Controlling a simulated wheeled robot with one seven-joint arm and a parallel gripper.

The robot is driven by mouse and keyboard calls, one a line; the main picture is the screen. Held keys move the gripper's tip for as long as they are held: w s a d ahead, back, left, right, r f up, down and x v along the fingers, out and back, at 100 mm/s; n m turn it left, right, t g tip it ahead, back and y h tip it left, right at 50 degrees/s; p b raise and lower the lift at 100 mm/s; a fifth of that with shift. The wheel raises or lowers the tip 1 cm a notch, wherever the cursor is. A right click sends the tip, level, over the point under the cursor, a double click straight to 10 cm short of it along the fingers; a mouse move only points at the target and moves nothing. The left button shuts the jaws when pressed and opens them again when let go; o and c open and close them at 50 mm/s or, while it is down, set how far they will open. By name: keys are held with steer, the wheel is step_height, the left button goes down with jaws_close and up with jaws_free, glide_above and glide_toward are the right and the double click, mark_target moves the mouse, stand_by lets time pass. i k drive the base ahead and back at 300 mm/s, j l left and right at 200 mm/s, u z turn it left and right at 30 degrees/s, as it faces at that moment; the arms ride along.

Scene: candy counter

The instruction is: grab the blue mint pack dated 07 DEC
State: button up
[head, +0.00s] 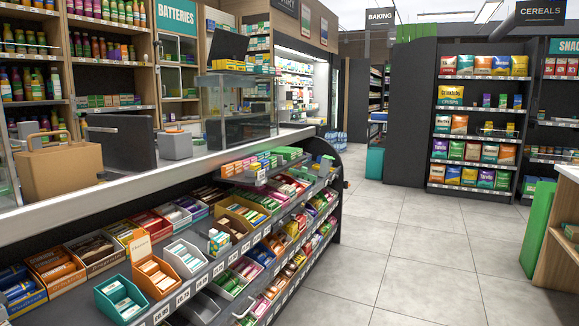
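No date such as 07 DEC can be read on any pack at this size, so I cannot tell which pack is the named one. Blue packs (18,290) lie in a box at the far left of the candy counter's upper shelf. A teal tray (103,308) at the shelf's front left holds a few pale packs with bluish-green parts. Next to it stand an orange tray (139,283) with white and orange packs and a white tray (172,265) with pale packs. My gripper is not in view.
A small patterned bottle or carton (218,240) stands on the shelf's front edge, right of the trays. Lower shelves hold more candy boxes. A paper bag (60,172) and a dark screen (120,142) stand on the countertop. The tiled floor (420,260) at right is clear.

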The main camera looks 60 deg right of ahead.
mark_target(265, 163)
steer(key=i+l+z, duration=0.1)
steer(key=l, duration=0.35)
steer(key=i+l+z, duration=0.15)
steer(key=l, duration=0.3)
steer(key=l+z, duration=0.1)
steer(key=l, duration=0.35)
steer(key=i+l+z, duration=0.1)
steer(key=l, duration=0.35)
steer(key=i+l+z, duration=0.15)
steer(key=l, duration=0.25)
steer(key=i+l+z, duration=0.1)
steer(key=i+l, duration=0.15)
steer(key=l, duration=0.15)
steer(key=i+l+z, duration=0.15)
steer(key=l, duration=0.25)
steer(key=j, duration=0.2)
steer(key=i+j, duration=0.1)
steer(key=i, duration=0.25)
steer(key=z, duration=0.5)
steer(key=k, duration=0.05)
